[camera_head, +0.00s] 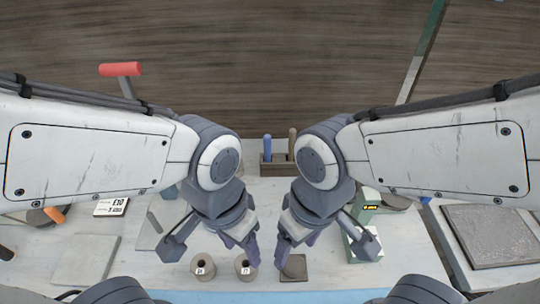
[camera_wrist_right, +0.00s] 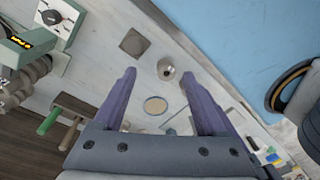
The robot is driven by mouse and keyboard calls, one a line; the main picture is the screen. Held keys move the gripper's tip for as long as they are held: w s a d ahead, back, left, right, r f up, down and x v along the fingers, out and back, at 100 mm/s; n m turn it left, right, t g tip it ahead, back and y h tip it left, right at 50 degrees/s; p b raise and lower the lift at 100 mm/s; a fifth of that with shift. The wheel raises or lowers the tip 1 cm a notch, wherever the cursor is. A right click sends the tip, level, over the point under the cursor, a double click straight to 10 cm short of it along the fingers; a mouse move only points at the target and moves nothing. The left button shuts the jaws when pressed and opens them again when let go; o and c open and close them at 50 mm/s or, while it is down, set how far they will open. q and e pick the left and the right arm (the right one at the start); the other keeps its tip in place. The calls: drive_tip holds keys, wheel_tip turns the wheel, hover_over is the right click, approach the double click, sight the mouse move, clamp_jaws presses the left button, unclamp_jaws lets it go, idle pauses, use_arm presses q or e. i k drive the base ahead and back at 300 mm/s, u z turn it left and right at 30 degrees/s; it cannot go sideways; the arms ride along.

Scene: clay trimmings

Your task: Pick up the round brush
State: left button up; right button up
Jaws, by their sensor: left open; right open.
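I cannot tell for certain which thing is the round brush. A blue handle (camera_head: 267,147) and a brown handle (camera_head: 292,143) stand upright in a dark holder (camera_head: 272,168) at the back of the table, their lower ends hidden. My left gripper (camera_head: 240,246) is open and empty above the spools. My right gripper (camera_head: 296,246) is open, pointing down near a dark square block (camera_head: 293,266). In the right wrist view its fingers (camera_wrist_right: 160,90) spread apart with nothing between them.
A green device (camera_head: 362,235) is at right, with a grey slab (camera_head: 492,234) further right. A red handle (camera_head: 120,69) rises behind my left arm.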

sight(268, 137)
drive_tip(key=u, duration=0.55)
drive_tip(key=k, duration=1.3)
drive_tip(key=z, duration=0.2)
drive_tip(key=i, duration=1.8)
drive_tip(key=u, duration=0.7)
